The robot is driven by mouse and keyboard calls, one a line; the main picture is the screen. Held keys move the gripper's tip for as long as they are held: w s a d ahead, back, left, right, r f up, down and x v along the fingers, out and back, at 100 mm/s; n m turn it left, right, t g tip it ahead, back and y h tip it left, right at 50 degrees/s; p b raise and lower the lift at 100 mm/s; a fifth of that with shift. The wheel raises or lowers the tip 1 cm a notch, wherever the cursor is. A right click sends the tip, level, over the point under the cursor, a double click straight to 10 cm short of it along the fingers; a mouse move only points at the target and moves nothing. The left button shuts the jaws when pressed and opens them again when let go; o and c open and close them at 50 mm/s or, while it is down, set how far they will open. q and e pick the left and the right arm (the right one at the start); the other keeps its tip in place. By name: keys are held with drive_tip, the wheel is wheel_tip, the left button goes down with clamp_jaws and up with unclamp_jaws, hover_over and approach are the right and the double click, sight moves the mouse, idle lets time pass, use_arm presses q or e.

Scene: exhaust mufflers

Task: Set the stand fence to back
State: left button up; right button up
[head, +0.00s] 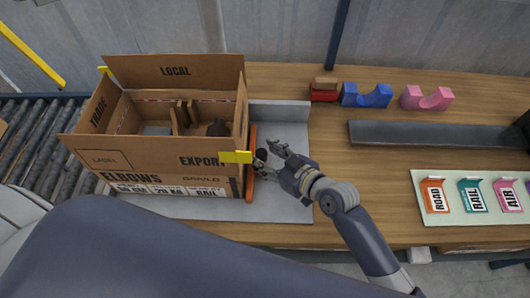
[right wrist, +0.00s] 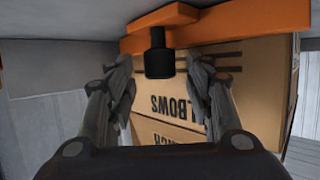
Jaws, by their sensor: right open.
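The stand fence is an orange bar (head: 250,185) standing along the right side of the open cardboard box (head: 153,160). A black knob (head: 261,155) sticks out from the fence toward my right gripper (head: 270,160). In the right wrist view, the orange fence (right wrist: 235,22) crosses the top, with the black knob (right wrist: 158,58) on it. The open fingers of my right gripper (right wrist: 161,68) are on either side of the knob, with gaps between. I cannot tell how far the fingertips reach past it. My left gripper is not in view.
The box stands on a grey plate (head: 285,122) on the wooden table (head: 375,205). A roller conveyor (head: 45,135) is at left. Red, blue (head: 367,96) and pink (head: 427,98) blocks, a dark bar (head: 435,135) and a panel of ROAD, RAIL and AIR cards (head: 455,212) lie right.

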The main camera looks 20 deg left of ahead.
drive_tip(key=shift+w+a+f, duration=0.1)
drive_tip(key=shift+w+a, duration=0.05)
drive_tip(key=shift+a, duration=0.1)
clamp_jaws()
drive_tip(key=shift+w+d+f, duration=0.15)
drive_tip(key=shift+d, duration=0.3)
drive_tip(key=w+d+b, duration=0.1)
drive_tip(key=d, duration=0.2)
drive_tip(key=w+d+b, duration=0.1)
drive_tip(key=d+b, duration=0.1)
drive_tip(key=d, duration=0.1)
drive_tip(key=d+b, duration=0.2)
drive_tip(key=d, duration=0.1)
drive_tip(key=shift+w+d+f, duration=0.15)
drive_tip(key=shift+w+d, duration=0.15)
drive_tip(key=shift+w, duration=0.1)
drive_tip(key=shift+w+d+r+b, duration=0.2)
drive_tip(key=shift+d+b, duration=0.25)
drive_tip(key=shift+d, duration=0.15)
drive_tip(key=shift+r, duration=0.1)
